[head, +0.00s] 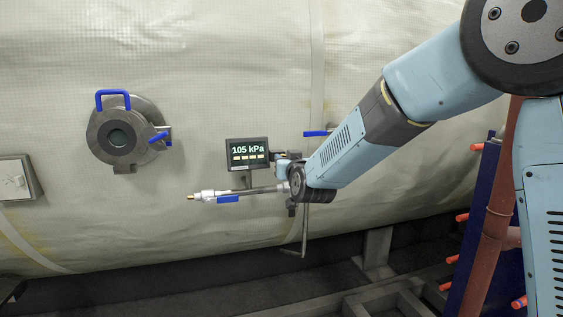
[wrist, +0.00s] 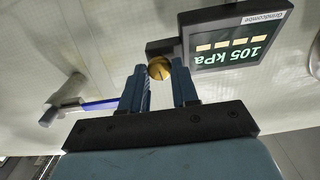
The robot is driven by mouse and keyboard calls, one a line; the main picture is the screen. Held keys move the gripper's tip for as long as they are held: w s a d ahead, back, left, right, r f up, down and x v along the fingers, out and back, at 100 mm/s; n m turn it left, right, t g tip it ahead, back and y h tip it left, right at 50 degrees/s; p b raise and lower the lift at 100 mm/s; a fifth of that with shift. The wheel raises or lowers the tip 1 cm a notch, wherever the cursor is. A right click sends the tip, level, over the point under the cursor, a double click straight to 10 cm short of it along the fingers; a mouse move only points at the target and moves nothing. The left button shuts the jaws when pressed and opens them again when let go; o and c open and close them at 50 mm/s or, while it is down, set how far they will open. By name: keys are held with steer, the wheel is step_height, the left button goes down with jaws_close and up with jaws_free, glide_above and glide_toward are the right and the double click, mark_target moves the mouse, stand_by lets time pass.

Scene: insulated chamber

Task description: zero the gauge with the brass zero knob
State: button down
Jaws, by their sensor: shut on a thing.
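The gauge (head: 247,152) is a dark box with a lit screen reading 105 kPa, on the chamber wall in the head view. It shows upside down at the upper right of the wrist view (wrist: 236,42). The brass zero knob (wrist: 160,69) is a small round slotted knob on a dark mount beside the gauge. My gripper (wrist: 158,82) is shut on the knob, one finger at each side. In the head view my gripper (head: 284,164) is just right of the gauge, and the knob cannot be made out there.
A pipe with a blue-handled valve (head: 228,199) runs below the gauge. Another blue handle (head: 316,133) is close to my arm. A round port (head: 119,138) with blue handles is at the left. A blue panel (head: 478,215) with orange pegs stands at the right.

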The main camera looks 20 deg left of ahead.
steer(key=shift+s+a+f, duration=0.1)
steer(key=shift+s+f, duration=0.05)
steer(key=shift+f, duration=0.1)
stand_by(0.7)
steer(key=c, duration=0.9)
jaws_free()
steer(key=shift+r, duration=0.15)
steer(key=v, duration=1.3)
steer(key=shift+s+d, duration=0.25)
steer(key=shift+s, duration=0.05)
